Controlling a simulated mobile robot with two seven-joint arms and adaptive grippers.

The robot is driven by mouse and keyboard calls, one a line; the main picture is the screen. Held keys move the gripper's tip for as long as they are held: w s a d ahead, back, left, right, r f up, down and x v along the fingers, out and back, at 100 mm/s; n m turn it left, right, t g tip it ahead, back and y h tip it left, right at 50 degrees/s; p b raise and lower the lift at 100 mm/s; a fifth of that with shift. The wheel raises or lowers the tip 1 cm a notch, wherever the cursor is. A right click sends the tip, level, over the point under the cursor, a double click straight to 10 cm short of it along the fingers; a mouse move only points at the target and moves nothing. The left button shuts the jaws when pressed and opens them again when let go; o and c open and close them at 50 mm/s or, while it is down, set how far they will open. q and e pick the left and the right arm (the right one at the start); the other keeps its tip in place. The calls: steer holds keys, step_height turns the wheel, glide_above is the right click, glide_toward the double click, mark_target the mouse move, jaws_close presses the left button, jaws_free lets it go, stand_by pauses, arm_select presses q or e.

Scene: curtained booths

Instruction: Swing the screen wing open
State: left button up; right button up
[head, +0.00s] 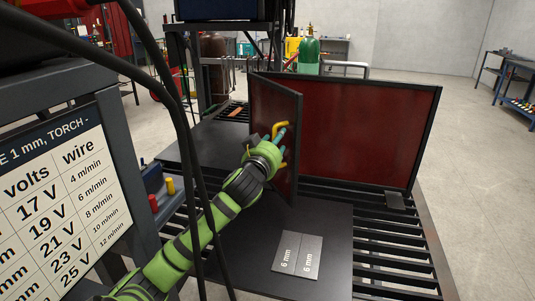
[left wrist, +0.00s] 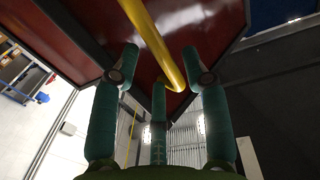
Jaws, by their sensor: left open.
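The welding screen (head: 360,130) has a wide dark red panel in a black frame, standing on the slatted table. Its narrower wing (head: 268,98) stands at an angle in front of the panel's left part, its right edge nearer to me. A yellow handle (head: 281,125) is on the wing's face. My left gripper (head: 278,138) is at the handle, partly covering it. In the left wrist view the fingers of my left gripper (left wrist: 160,58) are spread, with the yellow handle (left wrist: 146,32) passing between them in front of the red wing (left wrist: 90,25). Contact cannot be told. My right gripper is out of view.
A black plate with two pieces marked "6 mm" (head: 297,256) lies on the slatted table (head: 395,255) in front of the screen. A settings chart (head: 60,205) and hanging black cables are close at the left. A green gas cylinder (head: 309,54) stands behind.

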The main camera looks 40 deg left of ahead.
arm_select(q)
steer(key=v, duration=1)
